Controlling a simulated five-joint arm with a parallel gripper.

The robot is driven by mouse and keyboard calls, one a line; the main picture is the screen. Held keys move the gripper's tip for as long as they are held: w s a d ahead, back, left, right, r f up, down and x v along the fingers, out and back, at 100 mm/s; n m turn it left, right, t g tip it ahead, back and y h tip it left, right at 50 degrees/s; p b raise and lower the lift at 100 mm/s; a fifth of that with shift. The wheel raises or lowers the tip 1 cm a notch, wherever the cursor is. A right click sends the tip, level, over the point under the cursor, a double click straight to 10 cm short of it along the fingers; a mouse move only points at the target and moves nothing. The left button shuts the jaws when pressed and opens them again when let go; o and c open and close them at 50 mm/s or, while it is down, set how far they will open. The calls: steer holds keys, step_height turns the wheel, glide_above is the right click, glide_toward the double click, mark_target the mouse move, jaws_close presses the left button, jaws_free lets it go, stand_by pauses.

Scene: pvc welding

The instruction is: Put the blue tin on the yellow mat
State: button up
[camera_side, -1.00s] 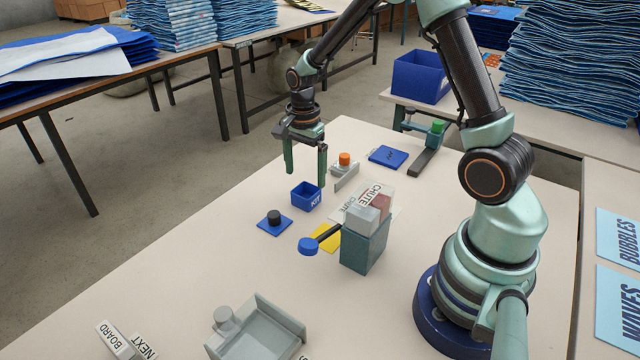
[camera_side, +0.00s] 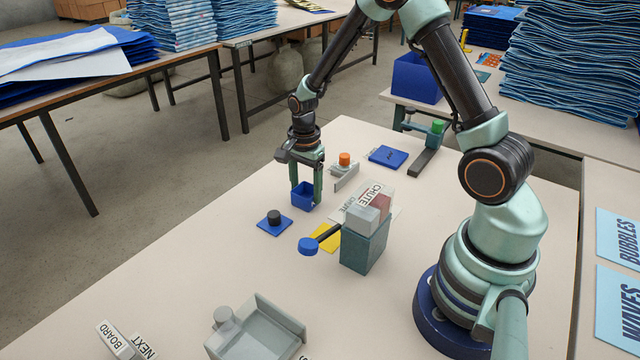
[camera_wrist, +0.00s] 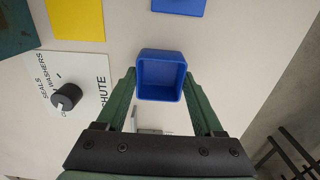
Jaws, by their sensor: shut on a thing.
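The blue tin (camera_side: 303,196) is a small open-topped box, upright between the fingers of my gripper (camera_side: 305,190). In the wrist view the tin (camera_wrist: 160,76) sits at the fingertips with its empty inside showing. My gripper is shut on it, one finger on each side. I cannot tell whether the tin's base still touches the table. The yellow mat (camera_side: 329,243) lies flat to the tin's lower right in the side view, partly hidden by a blue paddle and its dark arm. It also shows at the top left of the wrist view (camera_wrist: 75,18).
A blue pad (camera_side: 273,227) with a black knob lies left of the mat. The blue paddle (camera_side: 308,246) reaches over the mat from a teal block (camera_side: 364,249). A chute sign (camera_side: 370,197) and an orange-topped fixture (camera_side: 344,171) stand to the right.

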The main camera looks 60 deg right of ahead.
step_height(320, 180, up, 20)
steer(key=s+a+n, duration=0.7)
steer(key=s+n, duration=0.4)
steer(key=n, duration=0.7)
steer(key=f, duration=1.9)
steer(key=shift+w+d+f, duration=0.15)
steer(key=shift+d+f, duration=0.1)
steer(key=shift+f, duration=0.05)
steer(key=shift+f, duration=0.1)
steer(key=o, duration=1.5)
step_height(320, 180, up, 23)
steer(key=s+a+t, duration=0.1)
steer(key=a+t, duration=0.1)
steer(key=t, duration=0.3)
steer(key=shift+s+t, duration=0.25)
steer(key=shift+t, duration=0.05)
